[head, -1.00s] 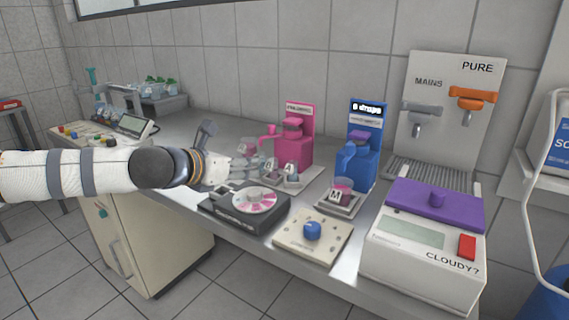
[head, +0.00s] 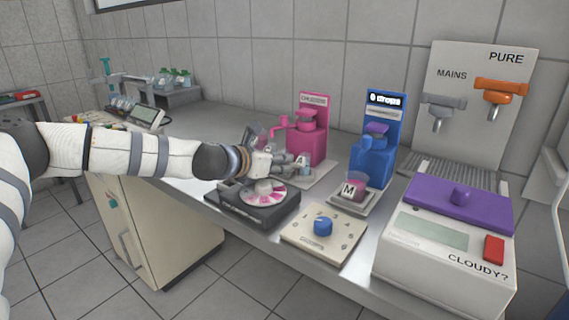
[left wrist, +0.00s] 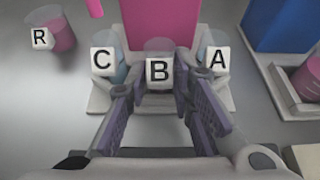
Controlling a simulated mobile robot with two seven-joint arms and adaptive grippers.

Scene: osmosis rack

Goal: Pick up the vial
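Three vials with white letter labels stand in a row on the pale tray of the pink dispenser. In the left wrist view they are vial C (left wrist: 104,60) on the left, vial B (left wrist: 158,72) in the middle and vial A (left wrist: 216,60) on the right. My left gripper (left wrist: 160,88) is open, its fingertips on either side of vial B. I cannot tell whether they touch it. In the head view my left gripper (head: 272,160) is at the pink dispenser (head: 308,138) and partly hides these vials. My right gripper is not in view.
A vial R (left wrist: 50,32) with pink liquid stands left of the tray. A vial M (head: 350,188) stands under the blue dispenser (head: 379,140). The black disc device (head: 235,208), dial box (head: 323,232) and purple-lidded box (head: 440,240) line the front edge.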

